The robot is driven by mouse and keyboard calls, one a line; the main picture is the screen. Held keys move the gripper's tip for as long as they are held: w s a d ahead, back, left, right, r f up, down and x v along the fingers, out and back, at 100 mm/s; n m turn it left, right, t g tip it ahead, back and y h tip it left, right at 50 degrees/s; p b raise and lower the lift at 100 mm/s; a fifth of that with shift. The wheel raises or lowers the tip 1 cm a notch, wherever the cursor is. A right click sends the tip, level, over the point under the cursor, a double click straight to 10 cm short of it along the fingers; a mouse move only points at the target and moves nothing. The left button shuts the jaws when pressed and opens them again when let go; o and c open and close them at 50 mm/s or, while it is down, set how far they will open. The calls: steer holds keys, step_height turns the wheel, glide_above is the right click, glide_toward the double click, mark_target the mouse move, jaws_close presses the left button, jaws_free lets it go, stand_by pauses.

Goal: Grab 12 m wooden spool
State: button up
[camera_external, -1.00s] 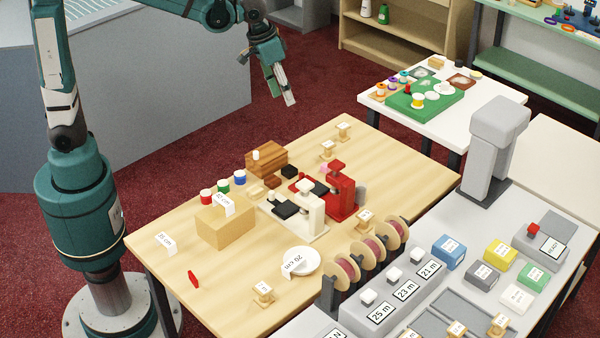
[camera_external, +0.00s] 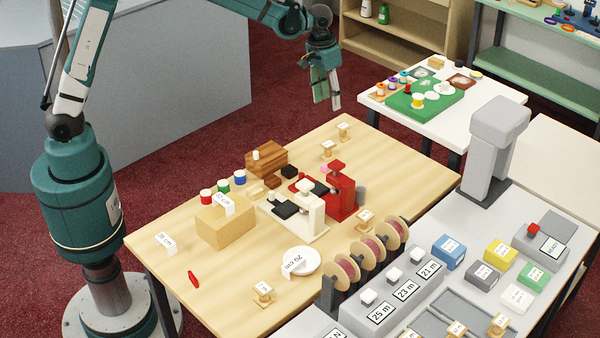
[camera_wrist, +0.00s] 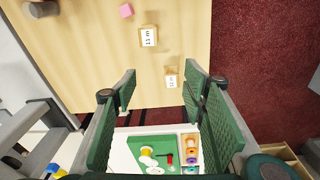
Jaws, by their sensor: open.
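Two small wooden spools stand near the far corner of the wooden table. One spool (camera_external: 343,131) is closest to the corner. In the wrist view its tag seems to read 12 m (camera_wrist: 172,80), though it is small. The other spool (camera_external: 327,149) is nearer the table's middle; its tag looks like 11 m in the wrist view (camera_wrist: 149,37). My gripper (camera_external: 328,104) is open and empty, fingers pointing down, above and beyond the table's far edge. In the wrist view the nearer-corner spool appears between my fingertips (camera_wrist: 158,80), but well below them.
The red machine (camera_external: 341,190), a pink block (camera_wrist: 126,10) and a wooden box (camera_external: 267,158) stand nearer the table's middle. A white table (camera_external: 490,117) with a green board (camera_external: 424,99) stands behind. The tabletop around both spools is clear.

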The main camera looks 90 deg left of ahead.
steer(key=n+g+p, duration=0.1)
steer(key=n+p, duration=0.1)
steer(key=p, duration=0.1)
glide_above(345, 124)
steer(key=f, duration=1)
steer(key=shift+w+d+f, duration=0.1)
steer(key=shift+d+f, duration=0.1)
steer(key=shift+f, duration=0.05)
steer(key=shift+f, duration=1.3)
steer(key=shift+f+b, duration=0.65)
steer(key=shift+f, duration=1.95)
steer(key=c, duration=1)
